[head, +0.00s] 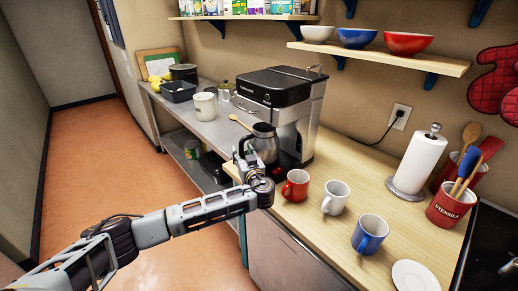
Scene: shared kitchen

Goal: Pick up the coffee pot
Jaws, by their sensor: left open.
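The coffee pot (264,144) is a steel carafe with a black handle and lid. It stands at the coffee maker (285,100), a black and silver machine on the wooden counter. My left arm reaches in from the left, and my left gripper (249,160) is open at the pot's handle side, close in front of it. The fingers overlap the handle in the picture, so I cannot tell whether they touch it. The pot's lower part is partly hidden by the gripper and wrist. My right gripper is out of view.
A red mug (296,186), a white mug (335,197) and a blue mug (369,234) stand on the counter right of my wrist. A paper towel roll (418,163) and a utensil crock (447,207) stand further right. A wooden spoon (240,123) lies left of the pot.

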